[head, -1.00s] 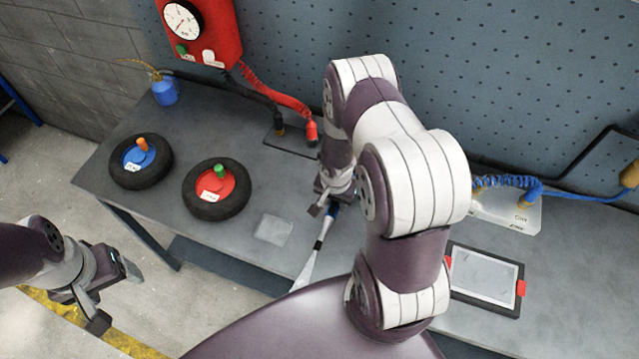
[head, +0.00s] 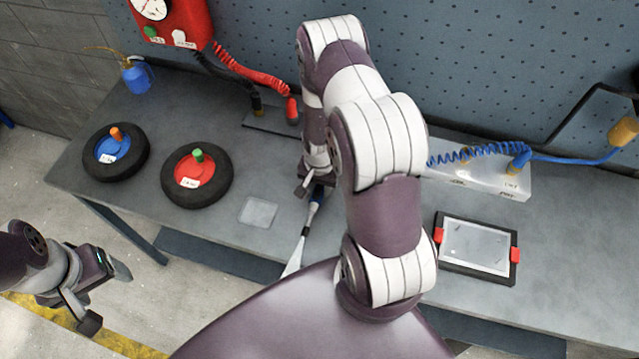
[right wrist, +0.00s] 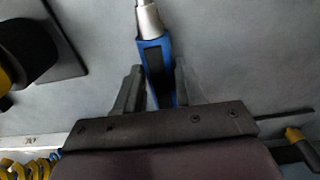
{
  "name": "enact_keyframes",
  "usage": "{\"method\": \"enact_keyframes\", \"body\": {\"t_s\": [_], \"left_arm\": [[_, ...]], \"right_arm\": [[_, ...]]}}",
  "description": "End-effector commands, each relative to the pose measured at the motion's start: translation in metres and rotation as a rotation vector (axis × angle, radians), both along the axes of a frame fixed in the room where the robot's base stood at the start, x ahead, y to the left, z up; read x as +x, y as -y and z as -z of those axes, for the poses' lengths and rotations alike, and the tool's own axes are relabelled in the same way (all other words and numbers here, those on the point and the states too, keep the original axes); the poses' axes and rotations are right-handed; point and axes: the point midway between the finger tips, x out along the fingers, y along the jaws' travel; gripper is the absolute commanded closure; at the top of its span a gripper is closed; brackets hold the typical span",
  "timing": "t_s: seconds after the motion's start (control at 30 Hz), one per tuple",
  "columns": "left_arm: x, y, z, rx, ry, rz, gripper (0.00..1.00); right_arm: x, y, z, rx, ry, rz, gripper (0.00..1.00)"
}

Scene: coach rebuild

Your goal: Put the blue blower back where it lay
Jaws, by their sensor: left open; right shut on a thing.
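My right gripper (head: 311,190) is shut on a blue-handled tool (head: 306,232) with a black inlay, a metal collar and a pale flared end, brush-like, over the bench. In the right wrist view its blue handle (right wrist: 156,60) sits between the fingers (right wrist: 158,88). I cannot tell whether it touches the bench. A blue fitting (head: 519,160) on a coiled blue hose (head: 470,153) stands at the white block on the right; it may be the blue blower, but I cannot be sure. My left gripper (head: 105,300) is open and empty, off the bench's front left.
The bench (head: 380,250) carries two small wheels (head: 116,150) (head: 197,175), a pale square (head: 259,212), a blue oil can (head: 137,76), a dark tray (head: 270,121) with hose ends, the white block (head: 490,177) and a framed panel (head: 476,247).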

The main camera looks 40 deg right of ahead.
Motion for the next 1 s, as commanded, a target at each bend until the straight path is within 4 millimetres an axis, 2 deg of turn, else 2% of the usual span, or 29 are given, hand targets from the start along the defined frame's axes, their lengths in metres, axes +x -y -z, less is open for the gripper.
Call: {"method": "enact_keyframes", "body": {"t_s": [0.03, 0.13, 0.53, 1.0], "left_arm": [[0.0, 0.0, 0.011, 0.0, 0.0, 0.0, 0.27], [0.0, 0.0, 0.015, 0.0, 0.0, 0.0, 0.27], [0.0, 0.0, 0.014, 0.0, 0.0, 0.0, 0.27], [0.0, 0.0, 0.021, 0.0, 0.0, 0.0, 0.27]], "right_arm": [[0.0, 0.0, 0.012, -0.001, 0.001, 0.0, 1.0], [0.0, 0.0, 0.017, 0.0, 0.001, 0.0, 1.0], [0.0, 0.0, 0.017, -0.001, 0.001, 0.0, 1.0], [0.0, 0.0, 0.025, -0.001, 0.001, 0.0, 1.0]]}}
